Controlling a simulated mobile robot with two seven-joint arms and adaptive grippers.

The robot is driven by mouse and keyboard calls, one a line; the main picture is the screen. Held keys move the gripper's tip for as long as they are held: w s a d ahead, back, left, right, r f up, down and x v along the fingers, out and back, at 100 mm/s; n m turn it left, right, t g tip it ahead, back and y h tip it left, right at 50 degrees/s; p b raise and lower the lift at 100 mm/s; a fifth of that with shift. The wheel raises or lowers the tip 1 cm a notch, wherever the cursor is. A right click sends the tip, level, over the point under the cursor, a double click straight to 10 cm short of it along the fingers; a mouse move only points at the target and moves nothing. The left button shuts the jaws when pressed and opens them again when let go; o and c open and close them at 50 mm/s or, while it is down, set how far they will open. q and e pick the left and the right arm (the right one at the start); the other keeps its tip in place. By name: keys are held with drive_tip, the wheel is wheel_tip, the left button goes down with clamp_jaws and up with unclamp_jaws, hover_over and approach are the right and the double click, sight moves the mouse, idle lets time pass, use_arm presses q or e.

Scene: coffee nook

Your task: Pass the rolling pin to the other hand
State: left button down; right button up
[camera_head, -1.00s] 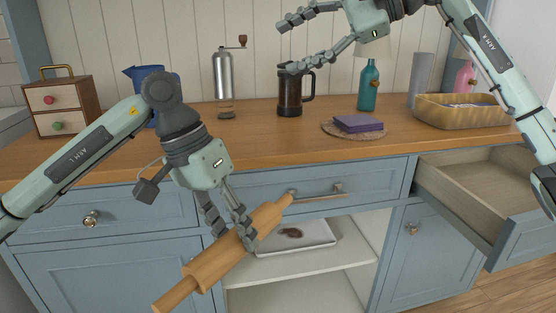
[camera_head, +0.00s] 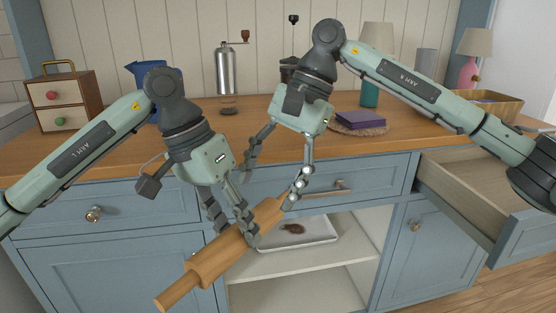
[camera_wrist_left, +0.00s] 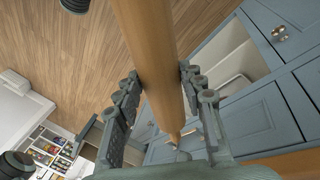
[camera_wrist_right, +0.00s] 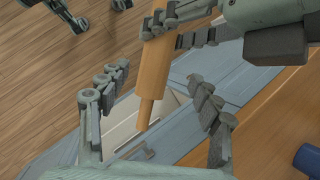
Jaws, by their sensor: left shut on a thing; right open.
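The wooden rolling pin (camera_head: 208,262) is held at a slant in front of the counter, its far handle pointing up and right. In the right wrist view the pin (camera_wrist_right: 152,82) points in between the open right fingers (camera_wrist_right: 158,112), and I see no contact there.
An open drawer (camera_head: 470,205) juts out at the right. Below the counter (camera_head: 100,160) an open shelf holds a white tray (camera_head: 318,232). A grinder (camera_head: 228,75), purple book (camera_head: 360,120) and small wooden drawer box (camera_head: 65,100) stand on the counter.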

sight(255, 212)
drive_tip(key=x, duration=0.7)
drive_tip(key=shift+a+f, duration=0.15)
use_arm(q)
drive_tip(key=shift+d, duration=0.1)
use_arm(e)
drive_tip(key=c, duration=1.5)
use_arm(q)
drive_tip(key=c, duration=1)
unclamp_jaws()
drive_tip(key=shift+s, duration=0.1)
drive_tip(key=shift+c, duration=0.2)
use_arm(e)
clamp_jaws()
use_arm(q)
drive_tip(key=shift+o, duration=0.9)
